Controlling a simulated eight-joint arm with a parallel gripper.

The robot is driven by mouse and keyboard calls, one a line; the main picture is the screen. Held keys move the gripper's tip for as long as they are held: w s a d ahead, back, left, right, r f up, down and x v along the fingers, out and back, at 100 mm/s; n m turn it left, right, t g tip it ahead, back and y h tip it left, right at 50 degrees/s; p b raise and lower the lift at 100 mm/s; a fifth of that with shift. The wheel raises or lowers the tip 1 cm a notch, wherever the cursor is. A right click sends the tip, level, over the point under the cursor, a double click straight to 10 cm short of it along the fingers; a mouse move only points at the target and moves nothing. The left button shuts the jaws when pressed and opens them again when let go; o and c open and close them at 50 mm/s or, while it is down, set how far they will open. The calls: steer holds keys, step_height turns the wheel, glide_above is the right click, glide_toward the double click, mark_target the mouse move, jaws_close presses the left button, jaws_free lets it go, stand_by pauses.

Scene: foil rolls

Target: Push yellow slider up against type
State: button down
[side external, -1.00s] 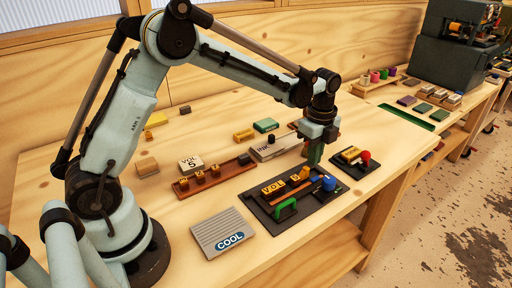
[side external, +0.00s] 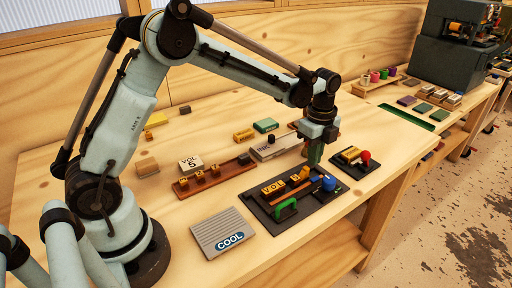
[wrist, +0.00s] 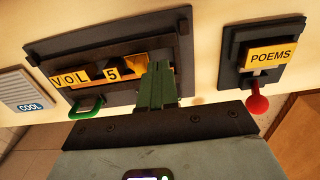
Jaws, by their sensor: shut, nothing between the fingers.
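The yellow type pieces reading VOL and 5 (wrist: 72,78) stand in a row in a dark tray (side external: 258,209), with dark spacers among them. The yellow slider (wrist: 139,69) is right of the 5 in the wrist view, partly hidden behind my fingers. My gripper (wrist: 155,92) is shut and empty, with its green fingertips pointing down at the right part of the tray. In the side view my gripper (side external: 314,155) is at the tray's far edge. I cannot tell whether it touches the slider.
The tray has a green handle (side external: 286,208) and a blue knob (side external: 328,183). A small dark holder with a yellow POEMS block (wrist: 269,57) and a red knob (wrist: 258,102) stands to the right. A COOL plate (side external: 222,232) lies in front. A brown type rack (side external: 215,180) lies left.

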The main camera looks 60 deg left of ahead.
mark_target(305, 168)
steer(key=shift+f, duration=1.55)
stand_by(0.4)
steer(key=shift+r, duration=0.45)
stand_by(0.3)
steer(key=shift+s, duration=1.95)
steer(key=shift+w, duration=0.4)
stand_by(0.4)
steer(key=shift+r, duration=3.5)
steer(key=s+a+r+n+t, duration=0.1)
steer(key=s+r+n+t, duration=0.1)
steer(key=s+n, duration=0.5)
steer(key=s+a+r+n+t, duration=0.1)
steer(key=s+r+n+t, duration=0.1)
steer(key=s+n+t, duration=0.3)
steer(key=s+n, duration=0.3)
steer(key=n, duration=0.3)
steer(key=shift+r, duration=0.25)
